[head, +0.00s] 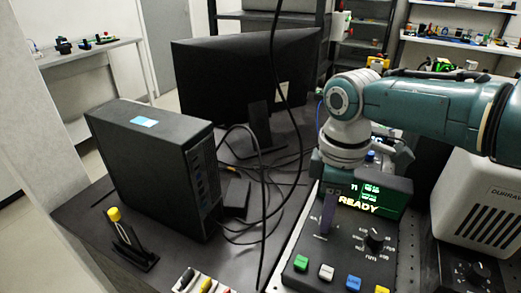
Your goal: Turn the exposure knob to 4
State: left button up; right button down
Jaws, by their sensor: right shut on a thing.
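The spectrometer panel (340,256) is at the lower right, with a lit display (358,203) reading READY. A black knob (375,238) with a number scale around it stands uncovered on the panel's right. My right gripper (328,214) reaches down over the panel's left dial, a finger pointing at its scale. It is shut on the exposure knob there, which the finger hides. The knob's pointer and setting cannot be read. My left gripper is out of view.
Green (301,263), white, blue and yellow buttons line the panel's front. A black computer tower (150,165) and a monitor (225,75) stand to the left, with loose cables between. A white instrument (480,200) stands at the right.

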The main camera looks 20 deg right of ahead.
jog(key=m+p, duration=0.1)
jog(key=m, duration=0.2)
jog(key=shift+a+r+m, duration=0.1)
jog(key=shift+r+m, duration=0.05)
jog(key=shift+m, duration=0.25)
jog(key=shift+m+p, duration=0.45)
jog(key=shift+m, duration=1.45)
jog(key=c, duration=0.7)
grip_release()
notch_tip(320, 180, up, 10)
jog(key=p, duration=0.4)
jog(key=shift+p, duration=0.35)
